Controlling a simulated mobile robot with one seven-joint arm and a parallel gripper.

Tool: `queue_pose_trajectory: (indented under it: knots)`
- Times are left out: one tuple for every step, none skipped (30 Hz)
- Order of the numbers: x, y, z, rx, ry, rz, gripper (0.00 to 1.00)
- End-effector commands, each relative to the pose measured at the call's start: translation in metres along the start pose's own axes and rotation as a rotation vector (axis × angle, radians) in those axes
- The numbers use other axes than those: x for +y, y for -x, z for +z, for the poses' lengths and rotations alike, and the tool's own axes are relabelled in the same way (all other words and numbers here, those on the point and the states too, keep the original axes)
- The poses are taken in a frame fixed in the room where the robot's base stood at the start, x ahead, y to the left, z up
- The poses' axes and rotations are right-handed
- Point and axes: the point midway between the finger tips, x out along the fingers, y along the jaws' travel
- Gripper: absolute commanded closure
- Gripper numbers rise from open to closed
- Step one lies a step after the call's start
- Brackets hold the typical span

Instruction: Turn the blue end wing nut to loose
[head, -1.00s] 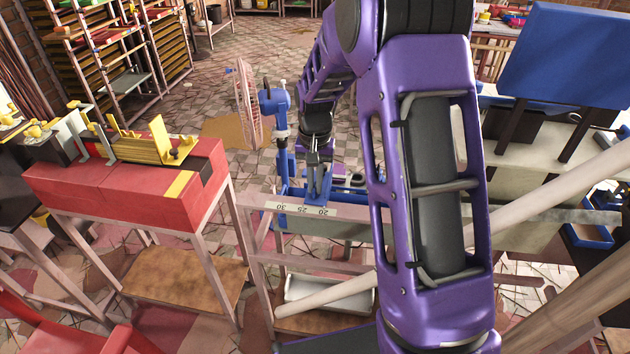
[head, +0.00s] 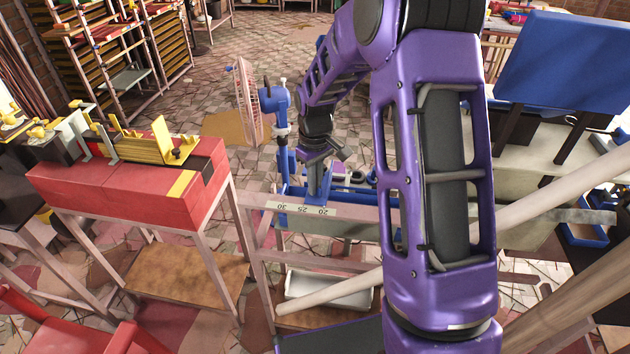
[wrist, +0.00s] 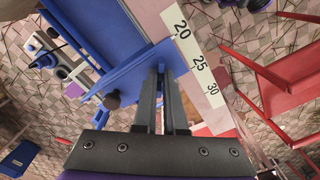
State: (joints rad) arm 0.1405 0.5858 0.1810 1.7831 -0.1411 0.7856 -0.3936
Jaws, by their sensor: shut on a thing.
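My gripper (wrist: 166,76) is shut in the wrist view, its two dark fingers close together at the edge of a blue end plate (wrist: 136,70). The blue wing nut is not clearly seen; the fingertips hide what they grip at the plate. A dark round knob (wrist: 112,100) sits beside the fingers, apart from them. In the head view my gripper (head: 319,165) reaches down over the blue end piece (head: 319,190) near the scale's 20 mark. The contact there is too small to tell.
A white scale (head: 300,208) runs along the bench's front edge. A red bench with a yellow fixture (head: 160,145) is at left. A white tray (head: 325,288) lies below. A pale pole crosses at lower right.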

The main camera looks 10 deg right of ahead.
Motion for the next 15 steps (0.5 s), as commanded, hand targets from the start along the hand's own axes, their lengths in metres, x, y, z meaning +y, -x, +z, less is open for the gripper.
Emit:
queue_pose_trajectory:
  knots:
    - [0.0002,0.0017,-0.0007,0.002,0.026,0.0,1.0]
    - [0.0002,0.0016,-0.0007,0.002,0.042,0.001,1.0]
    - [0.0004,0.0015,-0.0006,0.002,0.06,0.001,1.0]
    - [0.0004,0.0014,-0.0006,0.002,0.073,0.001,1.0]
    - [0.0005,0.0014,-0.0006,0.002,0.084,0.001,1.0]
    - [0.0006,0.0013,-0.0005,0.002,0.098,0.001,1.0]
    - [0.0006,0.0012,-0.0005,0.002,0.108,0.001,1.0]
    - [0.0007,0.0012,-0.0005,0.002,0.115,0.001,1.0]
    - [0.0006,0.0011,-0.0005,0.002,0.124,0.001,1.0]
    - [0.0006,0.0011,-0.0006,0.002,0.13,0.001,1.0]
    - [0.0006,0.001,-0.0006,0.002,0.136,0.001,1.0]
    - [0.0006,0.001,-0.0006,0.002,0.141,0.001,1.0]
    - [0.0005,0.0009,-0.0006,0.002,0.144,0.001,1.0]
    - [0.0005,0.0009,-0.0006,0.002,0.146,0.001,1.0]
    - [0.0005,0.0009,-0.0007,0.002,0.149,0.001,1.0]
